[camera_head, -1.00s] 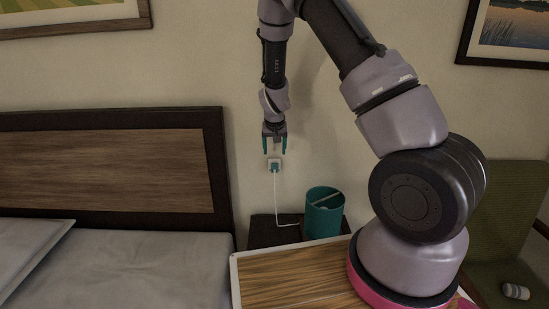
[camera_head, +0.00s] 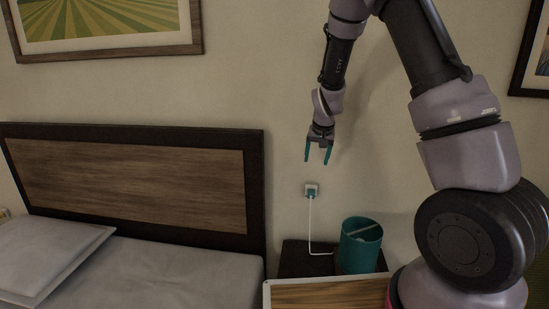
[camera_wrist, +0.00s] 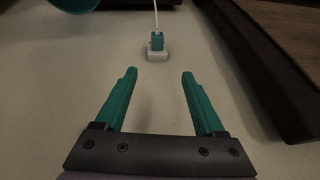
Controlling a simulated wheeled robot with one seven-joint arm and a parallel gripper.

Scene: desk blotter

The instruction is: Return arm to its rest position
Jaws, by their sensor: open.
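My gripper (camera_head: 318,154) has teal fingers and points down in front of the wall. It is open and empty, above the wall outlet and apart from it. In the wrist view my gripper (camera_wrist: 160,75) shows its two fingers spread, with only wall between them. A teal plug (camera_head: 311,195) sits in the white wall outlet (camera_head: 312,186), and a white cord runs down from it. The plug (camera_wrist: 157,40) and outlet (camera_wrist: 157,55) also show in the wrist view, beyond the fingertips.
A teal cylindrical lamp or cup (camera_head: 360,247) stands on the dark nightstand (camera_head: 295,262). The bed's wooden headboard (camera_head: 130,185) is to the left. A wooden board with a pale rim (camera_head: 325,294) lies in front. Framed pictures (camera_head: 105,28) hang on the wall.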

